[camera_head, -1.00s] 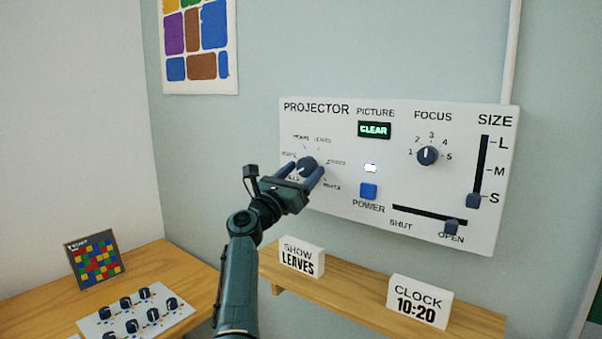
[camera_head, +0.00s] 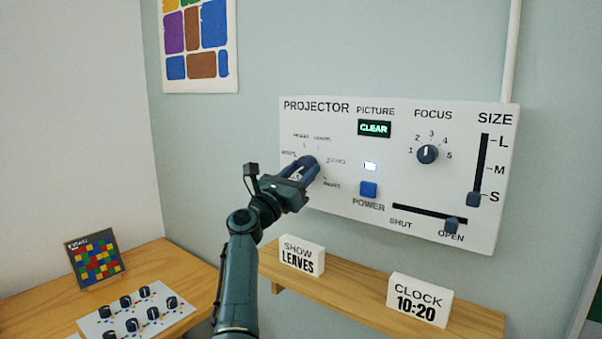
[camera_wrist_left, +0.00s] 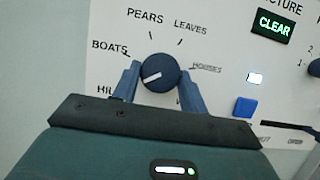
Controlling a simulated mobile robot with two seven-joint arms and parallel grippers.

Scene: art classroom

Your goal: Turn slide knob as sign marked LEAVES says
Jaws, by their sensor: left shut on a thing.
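The projector panel (camera_head: 330,195) is on the wall. Its round dark slide knob (camera_wrist_left: 160,72) is ringed by the labels PEARS, LEAVES, BOATS, HORSES and a partly hidden one starting "HIL". The knob's white line points left and slightly down, toward the "HIL" label. My left gripper (camera_head: 306,166) is shut on the knob, one finger on each side; the wrist view shows both fingers (camera_wrist_left: 158,82). In the head view the gripper hides most of the knob. A white sign (camera_head: 302,257) on the shelf reads SHOW LEAVES. My right gripper is not in view.
The panel also has a PICTURE display (camera_head: 374,129) reading CLEAR, a blue POWER button (camera_head: 368,189), a FOCUS knob (camera_head: 428,154), a SIZE slider (camera_head: 474,199) and a SHUT/OPEN slider (camera_head: 452,226). A CLOCK 10:20 sign (camera_head: 419,302) stands on the shelf (camera_head: 350,291).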

